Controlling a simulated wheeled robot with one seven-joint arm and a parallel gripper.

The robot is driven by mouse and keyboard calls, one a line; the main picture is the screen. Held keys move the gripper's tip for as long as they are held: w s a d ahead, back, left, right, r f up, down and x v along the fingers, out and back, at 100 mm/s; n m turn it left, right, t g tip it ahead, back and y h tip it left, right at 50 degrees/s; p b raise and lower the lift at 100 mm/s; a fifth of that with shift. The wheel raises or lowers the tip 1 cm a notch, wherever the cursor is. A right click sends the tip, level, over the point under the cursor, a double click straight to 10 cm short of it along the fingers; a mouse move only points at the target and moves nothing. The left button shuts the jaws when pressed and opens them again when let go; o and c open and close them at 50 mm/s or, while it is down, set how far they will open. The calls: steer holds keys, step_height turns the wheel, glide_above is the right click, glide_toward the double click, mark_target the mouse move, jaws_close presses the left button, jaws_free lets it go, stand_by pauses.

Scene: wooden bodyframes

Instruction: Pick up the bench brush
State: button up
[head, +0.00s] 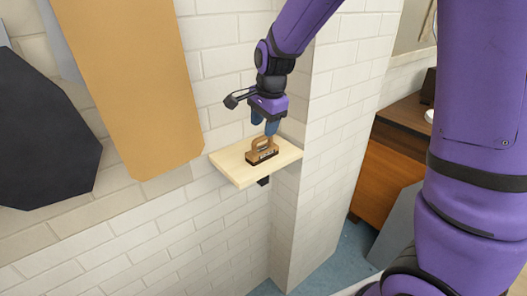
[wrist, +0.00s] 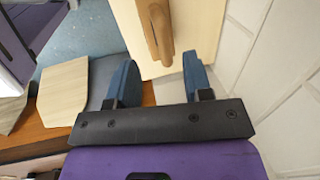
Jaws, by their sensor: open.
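The bench brush (head: 262,153) sits on a small pale wooden wall shelf (head: 232,171), with a tan wooden handle and a dark lower part. My gripper (head: 264,128) is just above the brush, fingers pointing down. In the wrist view the brush's wooden handle (wrist: 158,28) lies ahead of the two blue fingers, between their lines. My gripper (wrist: 158,78) is open, with nothing between the fingertips. The brush's lower part is mostly out of sight in the wrist view.
A white brick wall (head: 217,60) stands behind the shelf, and a brick pillar (head: 330,110) rises at its right. A tan board (head: 135,80) and a dark panel (head: 40,135) hang to the left. A brown wooden cabinet (head: 385,180) stands at the right.

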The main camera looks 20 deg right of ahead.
mark_target(262, 139)
steer(key=shift+w+f, duration=0.3)
steer(key=shift+f, duration=0.65)
steer(key=shift+w+f, duration=0.25)
steer(key=shift+f, duration=0.75)
steer(key=shift+w+f, duration=0.3)
steer(key=shift+f, duration=0.65)
jaws_close()
